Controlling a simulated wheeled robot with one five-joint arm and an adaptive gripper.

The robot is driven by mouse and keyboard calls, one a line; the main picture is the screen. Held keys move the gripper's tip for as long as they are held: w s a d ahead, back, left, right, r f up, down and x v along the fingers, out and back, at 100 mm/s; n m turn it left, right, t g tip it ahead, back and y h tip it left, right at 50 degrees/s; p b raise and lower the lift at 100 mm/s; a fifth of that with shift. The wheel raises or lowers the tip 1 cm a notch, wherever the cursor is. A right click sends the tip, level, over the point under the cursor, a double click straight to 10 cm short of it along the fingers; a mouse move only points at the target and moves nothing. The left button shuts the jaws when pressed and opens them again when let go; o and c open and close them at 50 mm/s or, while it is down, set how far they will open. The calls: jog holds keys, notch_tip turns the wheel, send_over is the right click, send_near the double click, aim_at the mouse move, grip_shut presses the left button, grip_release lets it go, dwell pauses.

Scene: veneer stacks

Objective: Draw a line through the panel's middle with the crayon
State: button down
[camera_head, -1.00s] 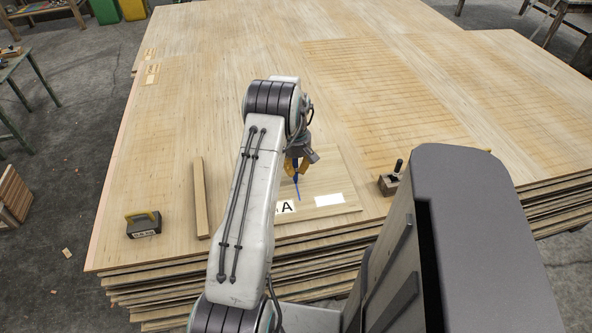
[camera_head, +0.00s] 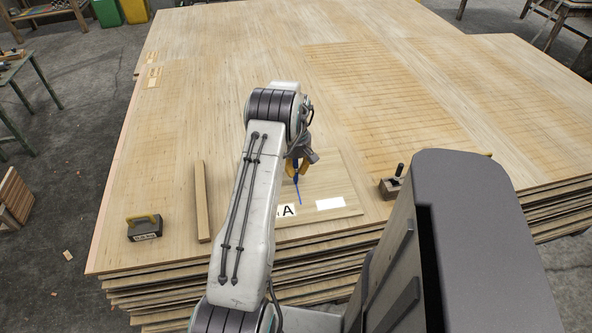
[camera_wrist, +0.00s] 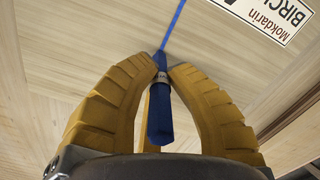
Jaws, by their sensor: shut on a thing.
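My gripper (camera_head: 299,163) is low over the near part of a thin wooden panel (camera_head: 338,179) on the veneer stack. Its yellow fingers (camera_wrist: 160,68) are shut on a blue crayon (camera_wrist: 160,118), which points down at the panel. A blue line (camera_wrist: 175,28) runs from the crayon's tip to the top edge of the wrist view. In the head view the line (camera_head: 299,194) runs toward the near edge, beside a printed label (camera_head: 287,211). My arm hides the panel's left part.
The panel lies on a broad veneer stack (camera_head: 230,60). A wooden batten (camera_head: 202,200) and a dark weight with a yellow handle (camera_head: 144,228) lie to the left. A wooden tool with a dark knob (camera_head: 391,186) stands right of the panel. A blank white label (camera_head: 330,203) is on the panel.

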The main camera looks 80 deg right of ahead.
jog(key=shift+w+d, duration=0.25)
jog(key=shift+d, duration=0.4)
jog(key=shift+d, duration=0.15)
jog(key=shift+w+d, duration=0.35)
jog(key=shift+d, duration=0.4)
jog(key=shift+w+d, duration=0.1)
jog(key=shift+d, duration=0.15)
dwell(0.5)
jog(key=shift+w+d, duration=0.15)
jog(key=shift+d, duration=0.35)
jog(key=shift+w+d, duration=0.15)
jog(key=shift+d, duration=0.1)
